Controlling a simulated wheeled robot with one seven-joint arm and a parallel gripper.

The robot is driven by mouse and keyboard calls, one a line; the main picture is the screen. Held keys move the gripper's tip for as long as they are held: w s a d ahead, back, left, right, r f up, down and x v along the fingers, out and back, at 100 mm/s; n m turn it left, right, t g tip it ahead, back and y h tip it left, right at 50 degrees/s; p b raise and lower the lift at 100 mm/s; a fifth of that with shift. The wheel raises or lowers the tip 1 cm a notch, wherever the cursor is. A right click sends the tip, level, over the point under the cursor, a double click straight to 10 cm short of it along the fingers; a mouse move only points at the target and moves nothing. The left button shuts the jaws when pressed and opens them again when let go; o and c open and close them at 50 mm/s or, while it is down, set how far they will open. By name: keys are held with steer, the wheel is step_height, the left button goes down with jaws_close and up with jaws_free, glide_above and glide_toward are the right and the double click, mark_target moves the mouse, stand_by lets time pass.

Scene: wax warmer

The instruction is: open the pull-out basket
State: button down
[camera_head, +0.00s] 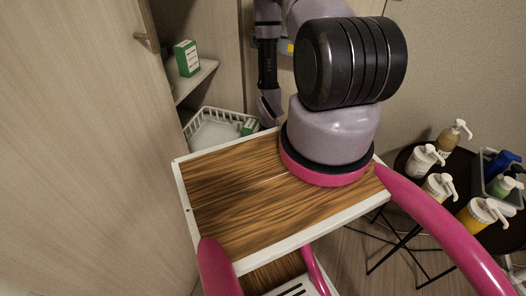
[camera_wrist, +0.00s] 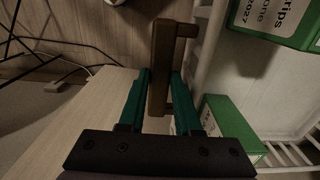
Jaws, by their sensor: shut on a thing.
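The white wire basket (camera_head: 208,125) sits low in the tall cabinet, under a shelf, with a green box (camera_head: 250,127) at its right end. In the wrist view, my gripper (camera_wrist: 160,78) has its two teal fingers shut on a brown bar handle (camera_wrist: 163,50), one finger on each side. The handle's stub points right, toward a pale edge. The basket's wires (camera_wrist: 288,156) and the green box (camera_wrist: 228,122) show right of the handle. In the head view, my gripper and this handle are hidden behind the cart top and my arm.
A tall wooden door panel (camera_head: 85,150) with a handle (camera_head: 146,42) stands at left. Another green box (camera_head: 187,58) rests on the shelf (camera_head: 196,82). A wood-topped cart (camera_head: 235,200) fills the foreground. A black table (camera_head: 415,178) with pump bottles stands at right.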

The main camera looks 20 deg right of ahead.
steer(key=shift+s+d, duration=0.2)
steer(key=shift+d, duration=0.05)
steer(key=c, duration=0.9)
jaws_free()
steer(key=shift+r, duration=0.1)
step_height(320, 180, up, 11)
steer(key=shift+f, duration=0.15)
